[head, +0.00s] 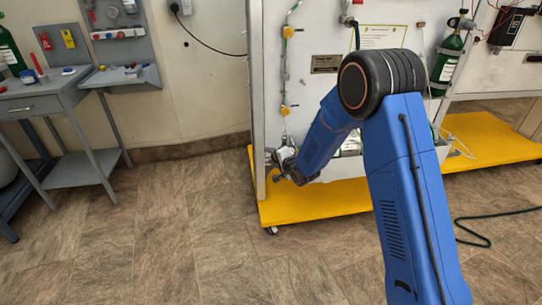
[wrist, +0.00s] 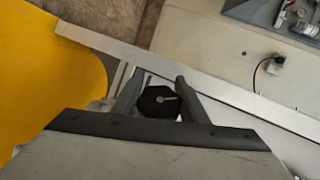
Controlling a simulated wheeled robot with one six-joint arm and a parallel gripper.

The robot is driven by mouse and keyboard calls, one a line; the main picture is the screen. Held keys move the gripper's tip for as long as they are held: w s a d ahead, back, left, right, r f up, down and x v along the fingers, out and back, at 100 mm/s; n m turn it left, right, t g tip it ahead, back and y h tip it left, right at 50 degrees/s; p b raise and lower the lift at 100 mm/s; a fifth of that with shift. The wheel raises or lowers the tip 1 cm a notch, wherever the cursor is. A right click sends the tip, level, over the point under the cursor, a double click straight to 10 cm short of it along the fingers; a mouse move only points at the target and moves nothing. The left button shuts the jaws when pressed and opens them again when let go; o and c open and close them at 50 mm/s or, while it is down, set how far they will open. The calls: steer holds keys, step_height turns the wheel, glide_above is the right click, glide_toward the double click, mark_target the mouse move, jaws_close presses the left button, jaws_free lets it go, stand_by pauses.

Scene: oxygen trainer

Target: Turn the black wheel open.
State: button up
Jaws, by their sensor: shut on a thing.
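The black wheel (wrist: 158,101) sits between the two fingers of my gripper (wrist: 155,90) in the wrist view. It is dark and many-sided, with a pale mark at its centre. My gripper is shut on it. In the head view my gripper (head: 281,166) is at the lower left edge of the white panel (head: 326,85), at the end of my blue arm. The wheel cannot be made out there, as the gripper and the fittings around it cover it. How far the wheel is turned cannot be told.
The panel stands on a yellow wheeled base (head: 310,204). A line with yellow fittings (head: 287,32) runs down the panel above my gripper. A green cylinder (head: 446,62) is at the right. A grey workbench (head: 36,93) stands at the left, with open floor between.

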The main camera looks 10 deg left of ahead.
steer(key=shift+s+d+f+n+g+h, duration=0.2)
steer(key=shift+f+n+g+h, duration=0.15)
steer(key=shift+g+h, duration=0.5)
steer(key=shift+s+d+f+n+g+h, duration=0.1)
steer(key=shift+d+f+n+g+h, duration=0.2)
steer(key=shift+g+h, duration=0.55)
steer(key=shift+f, duration=0.1)
steer(key=shift+a, duration=0.1)
steer(key=o, duration=1)
steer(key=shift+o, duration=0.2)
steer(key=v, duration=1.7)
steer(key=shift+s+r, duration=0.15)
steer(key=shift+r, duration=0.05)
steer(key=shift+a, duration=0.15)
